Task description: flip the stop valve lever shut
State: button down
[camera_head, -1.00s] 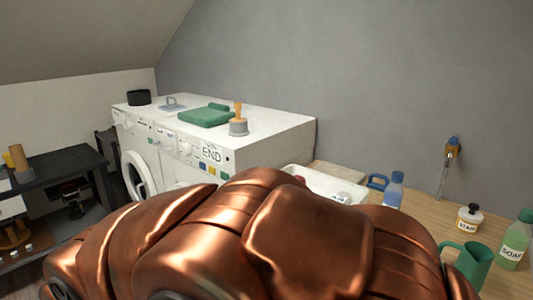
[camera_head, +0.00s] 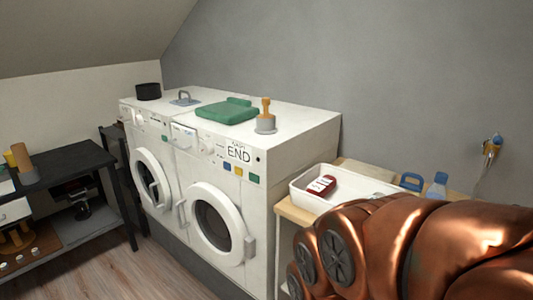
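A small brass-coloured valve (camera_head: 491,148) with a blue part on top sits on the grey wall at the far right, above the wooden counter. The blue part may be its lever, but it is too small to tell which way it points. A thin pipe or hose runs down from the valve. My copper-coloured arm fills the lower right, in front of the counter and below the valve. My gripper is not in view.
Two white machines (camera_head: 218,228) with round doors stand left of the counter (camera_head: 296,213). A white tray (camera_head: 299,196) holding a red item, a blue-handled thing (camera_head: 411,181) and a blue bottle (camera_head: 437,187) are near my arm. Wooden floor (camera_head: 130,270) is clear at lower left.

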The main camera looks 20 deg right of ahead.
aim_at(497, 139)
jog(key=z, duration=1.6)
jog(key=i, duration=0.35)
jog(key=u, duration=1.3)
